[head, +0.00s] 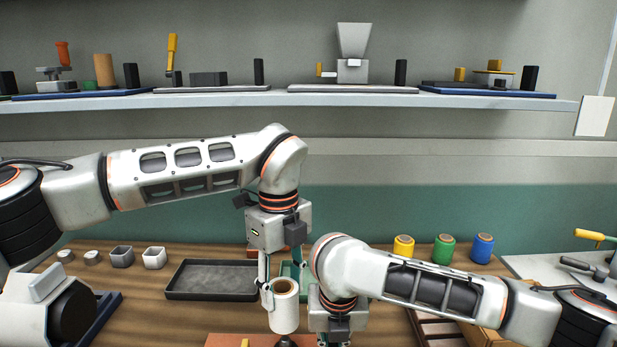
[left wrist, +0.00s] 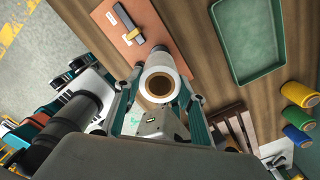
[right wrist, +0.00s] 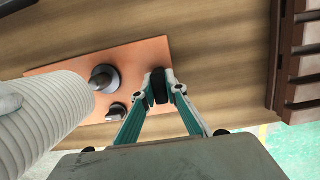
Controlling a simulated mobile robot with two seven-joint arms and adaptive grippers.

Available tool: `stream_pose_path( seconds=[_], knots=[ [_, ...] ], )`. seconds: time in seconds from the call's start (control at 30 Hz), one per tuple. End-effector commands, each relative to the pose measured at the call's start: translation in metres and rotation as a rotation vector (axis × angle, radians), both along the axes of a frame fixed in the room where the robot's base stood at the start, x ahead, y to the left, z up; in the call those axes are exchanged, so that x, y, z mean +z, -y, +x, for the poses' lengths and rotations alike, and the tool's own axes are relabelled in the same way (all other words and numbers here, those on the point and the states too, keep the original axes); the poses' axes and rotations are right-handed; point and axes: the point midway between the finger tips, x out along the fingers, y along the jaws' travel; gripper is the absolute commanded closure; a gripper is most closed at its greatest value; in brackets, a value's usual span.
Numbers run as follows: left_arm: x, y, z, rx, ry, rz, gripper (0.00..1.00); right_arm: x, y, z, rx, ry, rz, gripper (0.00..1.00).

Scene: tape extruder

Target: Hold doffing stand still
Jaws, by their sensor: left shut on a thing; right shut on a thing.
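The doffing stand appears to be the orange-brown board (head: 225,341) at the bottom of the head view, with a grey post (right wrist: 103,77) on it. My left gripper (left wrist: 158,82) is shut around a white roll (head: 284,312) with a brown core. The roll is upright above the post; I cannot tell whether they touch. My right gripper (right wrist: 161,88) is shut on a black grip (right wrist: 158,85) at the board's edge.
A dark tray (head: 212,280) lies left of the roll, and a green tray (left wrist: 250,40) lies behind it. Yellow (head: 403,247), green (head: 444,249) and blue (head: 482,248) spools stand at the back right. Small cups (head: 122,257) stand at the left. A brown slatted rack (head: 440,330) is at the right.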

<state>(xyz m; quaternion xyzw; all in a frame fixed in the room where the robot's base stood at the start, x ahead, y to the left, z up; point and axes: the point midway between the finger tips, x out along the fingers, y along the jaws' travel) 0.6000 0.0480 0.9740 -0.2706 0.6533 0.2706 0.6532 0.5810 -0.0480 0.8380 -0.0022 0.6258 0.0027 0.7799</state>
Motion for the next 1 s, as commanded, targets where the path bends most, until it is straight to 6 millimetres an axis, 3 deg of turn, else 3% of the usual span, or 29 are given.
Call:
stream_pose_path(
  seconds=[0.27, 1.0],
  knots=[
    [0.002, 0.0, 0.0, 0.0, 0.001, -0.001, 0.95, 0.0, 0.0, 0.0, 0.0, 0.001, -0.001, 1.0],
    [0.053, 0.0, 0.0, 0.0, 0.002, -0.001, 0.95, 0.0, 0.0, 0.0, 0.0, 0.001, 0.0, 1.0]
  ],
)
